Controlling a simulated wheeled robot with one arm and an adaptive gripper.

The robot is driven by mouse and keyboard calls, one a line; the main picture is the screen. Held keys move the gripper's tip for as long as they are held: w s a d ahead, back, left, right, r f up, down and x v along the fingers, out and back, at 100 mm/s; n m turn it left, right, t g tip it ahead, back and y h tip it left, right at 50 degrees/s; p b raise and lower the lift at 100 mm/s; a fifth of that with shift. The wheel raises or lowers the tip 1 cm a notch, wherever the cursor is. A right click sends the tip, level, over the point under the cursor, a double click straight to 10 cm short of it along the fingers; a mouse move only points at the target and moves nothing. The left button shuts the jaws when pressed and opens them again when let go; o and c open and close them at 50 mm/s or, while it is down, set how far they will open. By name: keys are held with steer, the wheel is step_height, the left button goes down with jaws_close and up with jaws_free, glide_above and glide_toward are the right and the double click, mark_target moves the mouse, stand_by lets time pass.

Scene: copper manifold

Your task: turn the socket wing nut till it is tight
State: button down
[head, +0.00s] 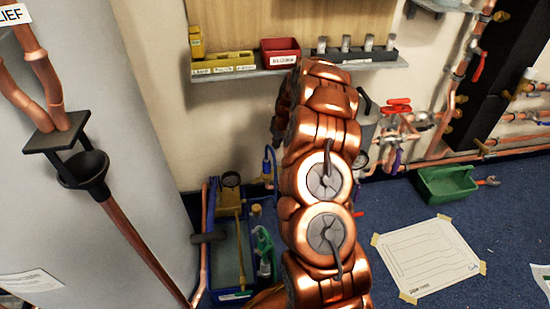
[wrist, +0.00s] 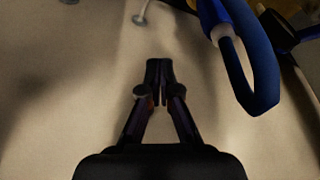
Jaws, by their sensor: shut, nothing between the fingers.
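My gripper (wrist: 159,66) shows in the wrist view with its two dark fingers together at the tips and nothing between them. It points at a pale beige surface and touches nothing that I can make out. I cannot pick out the socket wing nut for certain in either view. A small grey round-ended piece (wrist: 140,19) shows at the top of the wrist view, ahead of the fingertips and apart from them; I cannot tell what it is. In the head view my copper-coloured arm fills the middle and hides my gripper and what lies behind it.
A blue looped hose (wrist: 262,90) hangs right of my fingers. In the head view, a shelf (head: 230,74) holds a red bin (head: 280,50). Copper pipes with a red-handled valve (head: 397,105) run at right. A blue crate (head: 232,283) and green tray (head: 447,187) stand on the floor.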

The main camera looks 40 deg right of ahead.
step_height(320, 180, down, 9)
steer(key=b, duration=0.4)
steer(key=shift+s+f+b, duration=0.2)
steer(key=shift+s+b, duration=0.2)
stand_by(0.5)
steer(key=shift+s+r+p, duration=0.1)
steer(key=shift+r+p, duration=0.1)
steer(key=shift+p, duration=0.6)
